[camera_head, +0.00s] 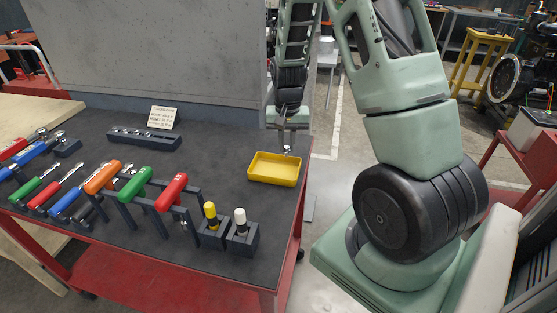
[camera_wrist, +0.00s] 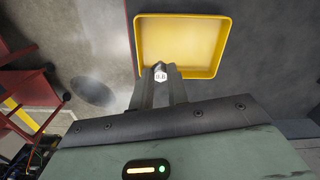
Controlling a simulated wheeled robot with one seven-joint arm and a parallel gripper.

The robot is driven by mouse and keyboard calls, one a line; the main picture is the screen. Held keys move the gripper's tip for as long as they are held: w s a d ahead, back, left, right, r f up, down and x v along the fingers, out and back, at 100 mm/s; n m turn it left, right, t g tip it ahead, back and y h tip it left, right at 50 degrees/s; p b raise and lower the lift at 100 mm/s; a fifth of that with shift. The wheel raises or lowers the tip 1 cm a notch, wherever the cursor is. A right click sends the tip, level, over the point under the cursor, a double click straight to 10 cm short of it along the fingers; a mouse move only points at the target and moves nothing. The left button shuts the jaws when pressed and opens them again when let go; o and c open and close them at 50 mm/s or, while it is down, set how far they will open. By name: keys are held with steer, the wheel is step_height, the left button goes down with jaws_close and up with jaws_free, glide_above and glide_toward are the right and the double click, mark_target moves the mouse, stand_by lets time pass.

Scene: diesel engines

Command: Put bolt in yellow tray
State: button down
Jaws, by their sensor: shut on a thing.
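The yellow tray (camera_head: 274,181) sits near the right edge of the dark workbench top. It also shows in the wrist view (camera_wrist: 222,45), just beyond my fingertips, and its visible floor looks empty. My gripper (camera_head: 287,150) is over the tray's far right corner in the head view. In the wrist view my gripper (camera_wrist: 160,72) is shut on the bolt (camera_wrist: 160,76), whose silvery hexagonal head shows between the fingertips. The bolt is small in the head view (camera_head: 287,149). It is at the tray's near rim in the wrist view. I cannot tell its exact height above the tray.
The bench holds screwdrivers and tools with coloured handles in racks (camera_head: 145,200). Two dark blocks with a yellow and a white-topped tool (camera_head: 240,221) stand at the front. A socket rail (camera_head: 144,138) and a sign (camera_head: 162,117) are behind. Bare bench surrounds the tray.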

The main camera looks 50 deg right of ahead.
steer(key=shift+f+p, duration=0.4)
steer(key=shift+f, duration=2.75)
steer(key=shift+f, duration=0.2)
steer(key=c, duration=1.4)
jaws_free()
steer(key=shift+o, duration=0.2)
